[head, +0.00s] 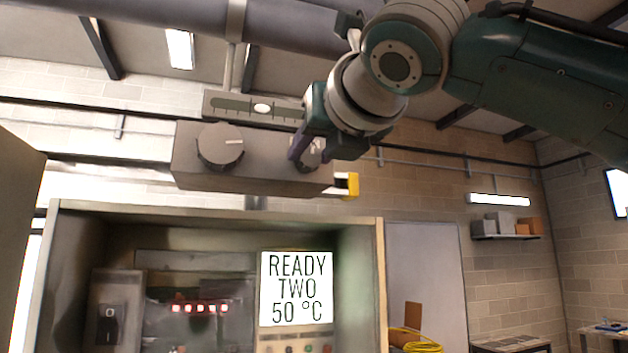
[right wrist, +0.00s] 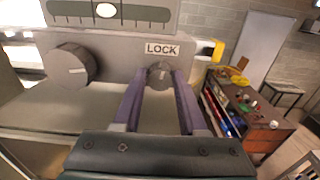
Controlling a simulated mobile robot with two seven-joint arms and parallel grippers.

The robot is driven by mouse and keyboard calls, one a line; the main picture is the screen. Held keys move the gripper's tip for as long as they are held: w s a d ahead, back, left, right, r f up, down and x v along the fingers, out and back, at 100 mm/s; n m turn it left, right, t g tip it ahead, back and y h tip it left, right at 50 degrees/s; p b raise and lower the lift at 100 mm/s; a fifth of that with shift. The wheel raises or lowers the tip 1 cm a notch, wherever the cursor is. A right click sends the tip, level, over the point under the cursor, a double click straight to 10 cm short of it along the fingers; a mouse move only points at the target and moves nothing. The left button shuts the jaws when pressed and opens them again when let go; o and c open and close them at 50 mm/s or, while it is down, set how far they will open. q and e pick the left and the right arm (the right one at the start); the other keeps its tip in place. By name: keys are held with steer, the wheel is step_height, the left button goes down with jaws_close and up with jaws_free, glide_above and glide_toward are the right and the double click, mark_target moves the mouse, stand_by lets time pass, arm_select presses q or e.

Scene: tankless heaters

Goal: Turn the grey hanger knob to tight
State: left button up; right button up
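A grey box under the ceiling pipe carries two grey knobs. The large knob (head: 220,147) is on its left, with a pale pointer mark pointing right; it also shows in the right wrist view (right wrist: 70,68). The small knob (right wrist: 160,75) is on the right, under a "LOCK" label (right wrist: 162,48). My right gripper (right wrist: 160,82) has its purple fingers on both sides of the small knob, with no clear gap, so it looks shut on it. In the head view this gripper (head: 308,150) partly hides the small knob. I see no "tight" label. My left gripper is not in view.
A gauge plate (head: 254,108) with a white oval is above the box. A yellow-ended piece (head: 352,185) sticks out at its right. Below is an open cabinet (head: 215,212) with a "READY TWO 50 °C" display (head: 296,289).

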jaws_close()
